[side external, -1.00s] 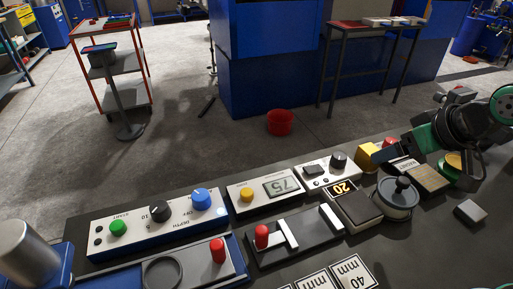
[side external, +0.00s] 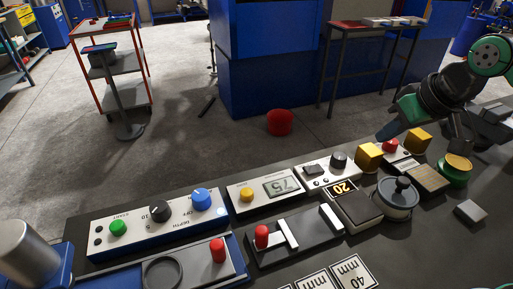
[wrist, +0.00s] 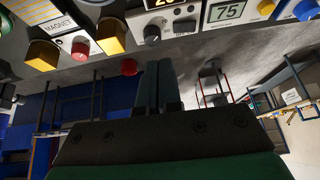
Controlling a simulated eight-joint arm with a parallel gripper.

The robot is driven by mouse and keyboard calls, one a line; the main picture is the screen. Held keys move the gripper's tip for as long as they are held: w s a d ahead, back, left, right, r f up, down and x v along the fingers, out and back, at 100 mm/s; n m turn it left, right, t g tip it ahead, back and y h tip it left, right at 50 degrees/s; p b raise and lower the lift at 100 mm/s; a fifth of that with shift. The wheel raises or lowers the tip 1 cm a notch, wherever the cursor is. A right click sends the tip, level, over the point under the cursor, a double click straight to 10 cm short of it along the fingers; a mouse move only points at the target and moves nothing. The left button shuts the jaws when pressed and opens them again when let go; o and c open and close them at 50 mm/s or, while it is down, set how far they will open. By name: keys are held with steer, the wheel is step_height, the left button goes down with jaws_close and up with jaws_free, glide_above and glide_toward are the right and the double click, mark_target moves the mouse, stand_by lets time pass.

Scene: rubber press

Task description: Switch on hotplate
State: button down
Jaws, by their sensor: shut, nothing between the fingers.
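No label in view reads "hotplate". The likely match is a white control box (side external: 316,174) with a black knob (side external: 338,160) and a dark switch (side external: 314,170). A dark block with a lit "20" display (side external: 343,188) stands in front of it. In the wrist view, the knob (wrist: 152,33) and switch (wrist: 183,25) are at the top, beyond my fingertips. My gripper (side external: 383,136) is shut and empty. It is above the bench's back edge, behind the yellow blocks and apart from the control box. The switch's position cannot be told.
A box labelled MAGNET has a red button (side external: 389,145) between two yellow blocks (side external: 369,156). A grey lidded pot (side external: 396,198) stands in front. A white box (side external: 264,190) reads 75. A slider panel (side external: 293,235) lies nearer. A red bucket (side external: 280,122) is on the floor.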

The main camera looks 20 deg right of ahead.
steer(key=w+a+r+g, duration=0.2)
steer(key=w+g, duration=0.1)
steer(key=w, duration=0.2)
steer(key=g+y, duration=0.1)
steer(key=g, duration=0.2)
glide_above(308, 169)
steer(key=d, duration=0.3)
steer(key=shift+a+f, duration=0.2)
steer(key=shift+f, duration=0.05)
steer(key=shift+f, duration=0.15)
steer(key=f, duration=0.4)
steer(key=a+f, duration=0.1)
steer(key=f, duration=0.4)
steer(key=a+f, duration=0.1)
steer(key=f, duration=0.3)
steer(key=shift+a+f, duration=0.1)
steer(key=shift+f, duration=0.2)
steer(key=shift+a+f, duration=0.1)
steer(key=shift+f, duration=0.05)
